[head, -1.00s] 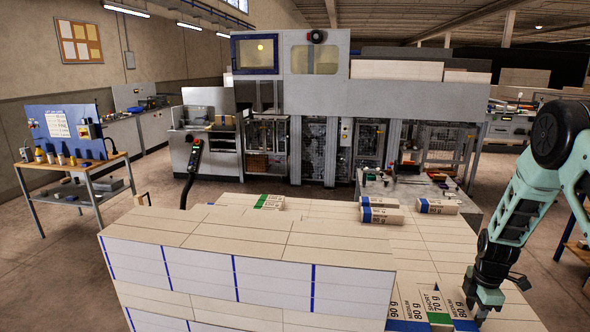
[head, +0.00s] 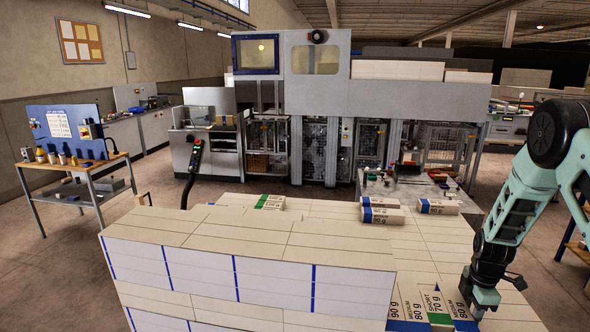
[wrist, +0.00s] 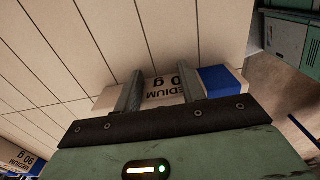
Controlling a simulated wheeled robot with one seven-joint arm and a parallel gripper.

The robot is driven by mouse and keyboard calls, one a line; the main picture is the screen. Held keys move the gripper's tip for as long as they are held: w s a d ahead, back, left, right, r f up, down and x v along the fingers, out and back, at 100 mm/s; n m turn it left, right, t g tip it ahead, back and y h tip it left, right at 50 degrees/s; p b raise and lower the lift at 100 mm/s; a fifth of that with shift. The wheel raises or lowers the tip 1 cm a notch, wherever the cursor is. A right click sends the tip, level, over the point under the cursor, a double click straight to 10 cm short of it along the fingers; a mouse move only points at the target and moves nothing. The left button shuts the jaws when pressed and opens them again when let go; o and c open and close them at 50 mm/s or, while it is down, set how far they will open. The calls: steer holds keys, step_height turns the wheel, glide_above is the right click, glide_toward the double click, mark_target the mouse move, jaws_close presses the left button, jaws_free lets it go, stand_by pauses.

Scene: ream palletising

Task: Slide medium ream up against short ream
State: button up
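The medium ream (head: 460,310) lies at the lower right of the head view, with a pale label and a blue end. It shows in the wrist view as a "MEDIUM" label with a blue end (wrist: 218,80). The short ream (head: 437,309), with a green band, lies just left of it in the head view. The two look very close; I cannot tell whether they touch. My gripper (head: 481,303) is low at the medium ream's right side. In the wrist view its two fingers (wrist: 161,88) stand apart, with the medium ream's label showing between them.
More reams lie left of the short one, including a medium ream (head: 417,313). A tall stack of reams (head: 250,262) stands at front left. Loose reams (head: 382,215) lie at the back of the layer. Bare floor (wrist: 277,92) shows past the layer's edge.

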steer(key=shift+d, duration=0.25)
stand_by(0.9)
steer(key=shift+r+p, duration=0.7)
steer(key=shift+r, duration=0.85)
steer(key=shift+s+d+r+p, duration=0.1)
steer(key=shift+d+r+p, duration=0.25)
steer(key=shift+r, duration=0.3)
steer(key=shift+s+d+r+p, duration=0.1)
steer(key=shift+d+r+p, duration=0.25)
steer(key=shift+r, duration=0.3)
steer(key=shift+s+d+r+p, duration=0.1)
steer(key=shift+d+r+p, duration=0.25)
steer(key=shift+r, duration=0.3)
